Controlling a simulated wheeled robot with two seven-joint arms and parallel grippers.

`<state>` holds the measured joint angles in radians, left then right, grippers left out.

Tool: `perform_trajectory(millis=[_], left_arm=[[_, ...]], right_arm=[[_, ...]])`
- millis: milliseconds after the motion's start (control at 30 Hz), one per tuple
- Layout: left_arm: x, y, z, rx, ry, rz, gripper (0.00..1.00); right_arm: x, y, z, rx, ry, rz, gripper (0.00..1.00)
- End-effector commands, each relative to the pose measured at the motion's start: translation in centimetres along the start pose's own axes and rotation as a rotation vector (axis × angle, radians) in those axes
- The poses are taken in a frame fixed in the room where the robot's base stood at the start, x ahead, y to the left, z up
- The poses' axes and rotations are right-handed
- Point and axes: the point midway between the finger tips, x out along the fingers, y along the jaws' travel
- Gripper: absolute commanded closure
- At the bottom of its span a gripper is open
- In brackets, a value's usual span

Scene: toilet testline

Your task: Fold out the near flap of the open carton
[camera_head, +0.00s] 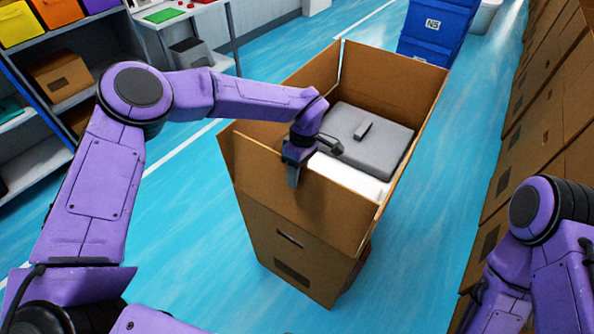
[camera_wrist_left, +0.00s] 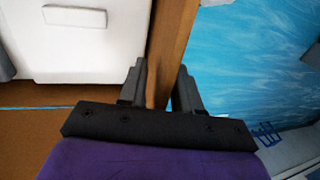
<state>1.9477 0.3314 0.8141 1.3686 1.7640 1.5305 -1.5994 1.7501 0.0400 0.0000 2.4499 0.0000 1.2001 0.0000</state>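The open brown carton (camera_head: 275,232) stands in the middle of the head view, with a grey case (camera_head: 365,137) and a white item (camera_head: 345,172) inside. Its near flap (camera_head: 335,205) stands roughly upright above the near wall. My left gripper (camera_head: 293,176) points down over this flap's top edge. In the left wrist view the fingers (camera_wrist_left: 161,80) are apart, one on each side of the cardboard edge (camera_wrist_left: 172,45), with the white item on the inner side. Firm contact is not clear. My right arm shows at the lower right, but its gripper is out of view.
Stacked brown cartons (camera_head: 545,125) line the right side. Blue crates (camera_head: 438,25) stand behind the open carton. A shelf with coloured bins (camera_head: 60,12) and a white table (camera_head: 185,12) are at upper left. The blue floor around the carton is clear.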

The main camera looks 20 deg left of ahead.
Motion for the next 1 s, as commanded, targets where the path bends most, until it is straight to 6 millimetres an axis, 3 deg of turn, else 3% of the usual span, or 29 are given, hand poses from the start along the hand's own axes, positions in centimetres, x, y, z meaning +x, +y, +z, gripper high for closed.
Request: perform_trajectory(millis=[167,300,1000], left_arm=[[0.07,0.01,0.00,0.000,0.000,0.000,0.67],[0.04,0.01,-0.01,0.000,0.000,0.000,1.00],[-0.02,0.03,-0.03,0.000,0.000,0.001,1.00]], right_arm=[[0.03,0.00,0.02,0.000,0.000,0.000,0.57],[0.03,0.00,0.02,0.000,0.000,0.000,0.57],[0.02,0.00,0.02,0.000,0.000,0.000,0.57]])
